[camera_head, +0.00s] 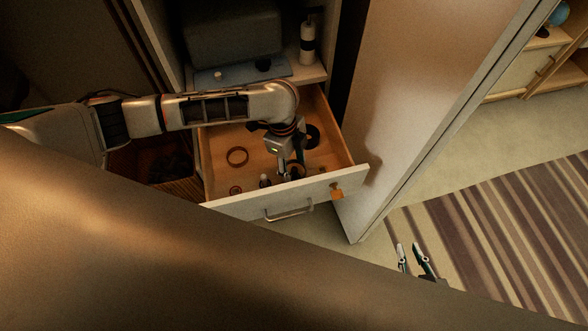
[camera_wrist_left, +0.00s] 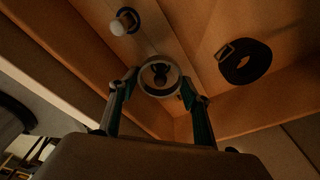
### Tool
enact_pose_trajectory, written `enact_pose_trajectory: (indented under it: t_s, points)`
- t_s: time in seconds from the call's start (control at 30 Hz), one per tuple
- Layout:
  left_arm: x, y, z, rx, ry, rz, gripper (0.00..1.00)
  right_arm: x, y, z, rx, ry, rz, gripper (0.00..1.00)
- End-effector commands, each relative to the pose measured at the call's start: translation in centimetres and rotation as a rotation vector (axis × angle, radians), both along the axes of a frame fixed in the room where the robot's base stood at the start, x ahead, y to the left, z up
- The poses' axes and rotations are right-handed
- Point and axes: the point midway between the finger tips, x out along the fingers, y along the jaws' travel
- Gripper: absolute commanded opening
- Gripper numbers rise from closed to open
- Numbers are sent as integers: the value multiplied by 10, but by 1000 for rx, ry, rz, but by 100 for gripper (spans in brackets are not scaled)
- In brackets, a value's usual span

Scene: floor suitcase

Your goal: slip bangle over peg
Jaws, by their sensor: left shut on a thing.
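My left gripper (camera_head: 289,168) reaches down into the open drawer. In the left wrist view, its fingers (camera_wrist_left: 160,84) are shut on a round, pale grey-looking bangle (camera_wrist_left: 160,92), gripped across its outside. A dark, rounded thing shows through the bangle's opening, perhaps a peg; I cannot tell whether the bangle is around it or above it. In the head view, the bangle is largely hidden by the gripper. My right gripper (camera_head: 412,258) is outside the drawer, over the floor near the striped rug, with its fingers apart and empty.
A bottle (camera_head: 307,45) stands on the shelf behind.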

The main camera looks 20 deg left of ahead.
Motion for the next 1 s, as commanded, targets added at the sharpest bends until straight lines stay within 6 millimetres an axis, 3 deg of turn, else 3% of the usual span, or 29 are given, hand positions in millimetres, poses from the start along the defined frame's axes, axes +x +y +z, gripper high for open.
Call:
enact_pose_trajectory:
  t_s: [0.03, 0.13, 0.57, 0.6, 0.63, 1.0]
  points:
    - [-3, 0, -16, 0, 10, 3, 31, -3, 0, -8, -3, 9, 1, 19]
    - [-2, 0, -29, -1, 7, 1, 31, -5, 0, -12, -7, 12, 3, 19]
    - [0, 0, -32, -1, 1, 2, 31, -3, -1, -9, -11, 9, 3, 19]
    - [0, 0, -32, -1, 1, 2, 55, -3, -1, -9, -10, 9, 3, 19]
    - [0, 0, -32, -1, 1, 1, 63, -3, -1, -9, -10, 9, 3, 19]
    - [0, 0, -31, 0, 1, 1, 64, -3, -1, -9, -8, 9, 2, 19]
